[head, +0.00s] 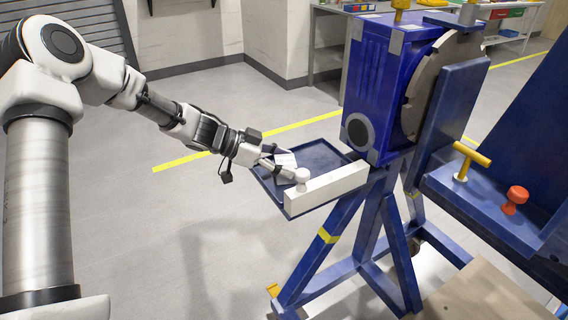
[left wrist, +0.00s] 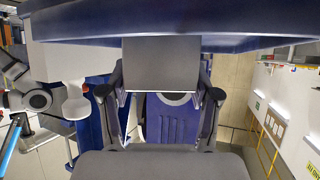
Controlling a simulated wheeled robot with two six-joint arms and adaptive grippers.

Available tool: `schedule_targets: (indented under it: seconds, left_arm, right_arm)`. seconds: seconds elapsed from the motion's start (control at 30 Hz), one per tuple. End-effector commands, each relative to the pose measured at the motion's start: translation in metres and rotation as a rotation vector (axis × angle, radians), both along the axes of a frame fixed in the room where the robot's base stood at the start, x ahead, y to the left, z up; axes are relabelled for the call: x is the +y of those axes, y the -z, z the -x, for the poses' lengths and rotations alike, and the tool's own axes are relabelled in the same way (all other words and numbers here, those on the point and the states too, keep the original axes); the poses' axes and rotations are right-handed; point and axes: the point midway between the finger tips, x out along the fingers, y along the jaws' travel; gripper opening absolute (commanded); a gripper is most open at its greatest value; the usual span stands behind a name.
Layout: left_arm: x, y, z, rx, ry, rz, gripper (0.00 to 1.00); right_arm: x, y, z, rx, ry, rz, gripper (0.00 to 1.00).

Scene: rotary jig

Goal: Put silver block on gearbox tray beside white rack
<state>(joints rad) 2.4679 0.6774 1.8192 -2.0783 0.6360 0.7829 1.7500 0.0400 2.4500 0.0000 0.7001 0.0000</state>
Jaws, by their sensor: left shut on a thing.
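The silver block (head: 286,159) is at the blue gearbox tray (head: 325,152) in the head view, beside the white rack (head: 335,186). My left gripper (head: 271,161) reaches in from the left and is shut on it. In the left wrist view the silver block (left wrist: 160,64) sits between the two fingers of the gripper (left wrist: 160,98), close to the blue tray (left wrist: 250,20). The white rack (left wrist: 90,60) stands to its left, with a white knob (left wrist: 75,102). I cannot tell whether the block touches the tray floor. My right gripper is not in view.
The blue gearbox (head: 372,90) with its round jig plate (head: 425,95) stands right behind the tray on a blue stand (head: 350,245). A yellow T-handle (head: 470,158) and a red knob (head: 516,197) are on a blue ledge at the right. The floor at the left is clear.

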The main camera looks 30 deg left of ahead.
Motion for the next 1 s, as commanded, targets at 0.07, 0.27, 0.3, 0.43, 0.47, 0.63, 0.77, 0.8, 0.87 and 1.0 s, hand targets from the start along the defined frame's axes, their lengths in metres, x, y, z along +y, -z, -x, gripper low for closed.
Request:
schedule_targets:
  seconds: [0.07,0.27,0.3,0.43,0.47,0.63,0.77,0.8,0.87,1.0]
  left_arm:
    - [0.000,0.002,0.000,0.000,0.001,0.000,0.08]
    - [0.000,0.003,0.000,0.000,0.000,0.000,0.87]
    - [0.000,0.003,0.000,0.000,0.000,0.000,0.87]
    - [0.000,0.003,0.000,0.000,0.000,0.000,0.87]
    - [0.000,0.003,0.000,0.000,0.000,0.000,0.87]
    - [0.004,-0.007,0.003,0.001,-0.002,0.003,0.87]
    - [0.023,-0.025,0.016,-0.003,-0.005,0.007,0.87]
    - [0.031,-0.033,0.022,-0.003,-0.004,0.006,0.87]
    - [0.042,-0.043,0.031,-0.002,-0.005,0.008,0.87]
    - [0.066,-0.059,0.049,-0.002,-0.005,0.008,0.87]
  right_arm:
    - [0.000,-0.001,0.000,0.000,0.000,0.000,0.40]
    - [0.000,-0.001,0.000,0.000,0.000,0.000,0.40]
    - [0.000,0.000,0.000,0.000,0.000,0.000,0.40]
    - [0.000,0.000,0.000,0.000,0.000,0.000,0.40]
    - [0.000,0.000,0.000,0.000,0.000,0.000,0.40]
    - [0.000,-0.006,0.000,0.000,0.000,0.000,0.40]
    - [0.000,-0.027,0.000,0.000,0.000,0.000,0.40]
    - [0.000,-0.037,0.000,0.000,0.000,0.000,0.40]
    - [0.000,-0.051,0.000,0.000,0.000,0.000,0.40]
    - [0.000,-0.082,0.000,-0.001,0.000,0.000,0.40]
